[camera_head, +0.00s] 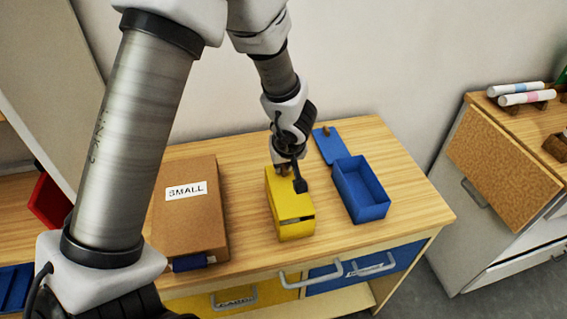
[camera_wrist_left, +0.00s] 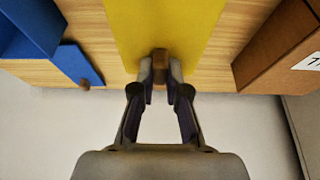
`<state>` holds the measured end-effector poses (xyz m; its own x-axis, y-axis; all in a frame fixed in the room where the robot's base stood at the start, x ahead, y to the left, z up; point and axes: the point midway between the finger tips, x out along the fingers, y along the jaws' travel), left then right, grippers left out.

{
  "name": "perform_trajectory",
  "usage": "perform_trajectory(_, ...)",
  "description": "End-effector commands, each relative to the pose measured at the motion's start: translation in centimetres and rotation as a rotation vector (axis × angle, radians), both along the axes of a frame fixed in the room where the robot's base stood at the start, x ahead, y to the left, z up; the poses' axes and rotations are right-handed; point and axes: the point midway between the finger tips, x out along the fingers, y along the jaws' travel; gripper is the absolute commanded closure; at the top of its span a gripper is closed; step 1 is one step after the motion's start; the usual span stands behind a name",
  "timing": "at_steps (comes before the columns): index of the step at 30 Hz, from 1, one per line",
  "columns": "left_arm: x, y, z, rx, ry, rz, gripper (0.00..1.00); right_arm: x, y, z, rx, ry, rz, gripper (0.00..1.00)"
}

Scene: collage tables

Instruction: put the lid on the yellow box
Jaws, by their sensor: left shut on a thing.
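The yellow box (camera_head: 297,233) stands on the wooden table top, right of the cardboard box. Its yellow lid (camera_head: 289,204) lies over its top, and a dark gap shows between lid and box at the near end. In the left wrist view the lid (camera_wrist_left: 165,25) has a small brown knob (camera_wrist_left: 160,59) between my fingertips. My left gripper (camera_head: 285,172) is shut on that knob at the far end of the lid; it also shows in the left wrist view (camera_wrist_left: 160,76). The rest of the box is hidden under the lid. My right gripper is out of view.
An open blue box (camera_head: 372,212) stands just right, with its blue lid (camera_head: 330,146) behind it. A cardboard box (camera_head: 188,225) labelled SMALL stands left. Drawers with handles (camera_head: 312,274) are below the table's front edge. A wall is behind; the table's right end is clear.

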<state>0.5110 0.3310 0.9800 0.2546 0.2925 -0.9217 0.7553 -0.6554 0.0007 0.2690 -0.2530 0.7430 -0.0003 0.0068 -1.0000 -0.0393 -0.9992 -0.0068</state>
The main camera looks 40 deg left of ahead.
Motion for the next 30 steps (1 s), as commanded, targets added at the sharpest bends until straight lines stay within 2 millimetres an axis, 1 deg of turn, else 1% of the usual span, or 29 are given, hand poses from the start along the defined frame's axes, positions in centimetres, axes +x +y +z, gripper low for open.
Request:
perform_trajectory(7, -0.01, -0.01, 0.03, 0.000, 0.000, 0.000, 1.00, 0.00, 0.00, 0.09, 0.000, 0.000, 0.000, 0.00)
perform_trajectory(14, -0.03, -0.04, -0.04, 0.000, 0.001, 0.000, 1.00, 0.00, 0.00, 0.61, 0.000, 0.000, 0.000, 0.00)
perform_trajectory(30, -0.02, -0.05, -0.23, 0.000, 0.000, 0.000, 1.00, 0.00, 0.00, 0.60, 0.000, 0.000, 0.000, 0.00)
